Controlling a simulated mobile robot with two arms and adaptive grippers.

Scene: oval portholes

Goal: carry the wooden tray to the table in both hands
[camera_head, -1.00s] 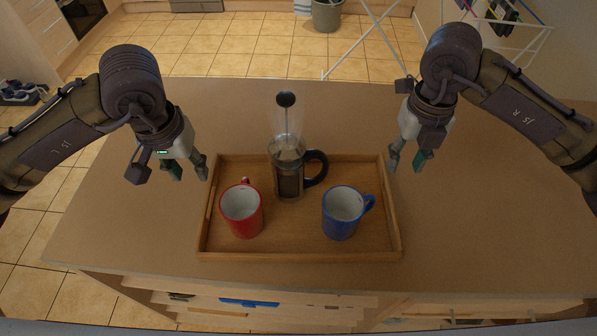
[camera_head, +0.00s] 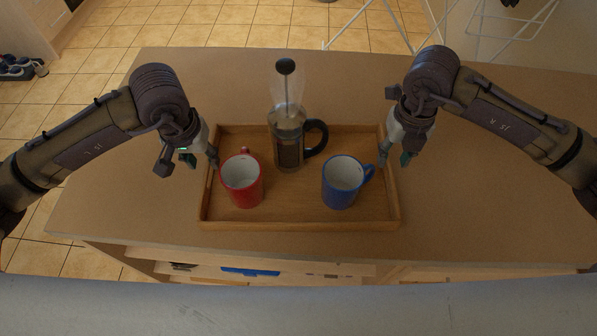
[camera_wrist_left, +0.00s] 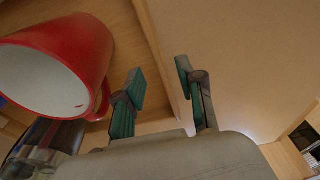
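The wooden tray (camera_head: 300,218) lies flat on a brown counter (camera_head: 120,185). It holds a red mug (camera_head: 242,184) at left, a blue mug (camera_head: 341,186) at right and a glass French press (camera_head: 289,140) at the back. My left gripper (camera_head: 188,159) is open at the tray's left side. In the left wrist view its fingers (camera_wrist_left: 160,88) stand on either side of the tray's wall (camera_wrist_left: 160,45), with gaps, and the red mug (camera_wrist_left: 60,65) is close beside the inner finger. My right gripper (camera_head: 394,156) is open at the tray's right wall, near the blue mug's handle.
The counter is clear to the left and right of the tray. Shelves (camera_head: 250,270) show below its front edge. Beyond it are a tiled floor (camera_head: 230,30), a white drying rack (camera_head: 480,25) and shoes (camera_head: 20,68) at the far left.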

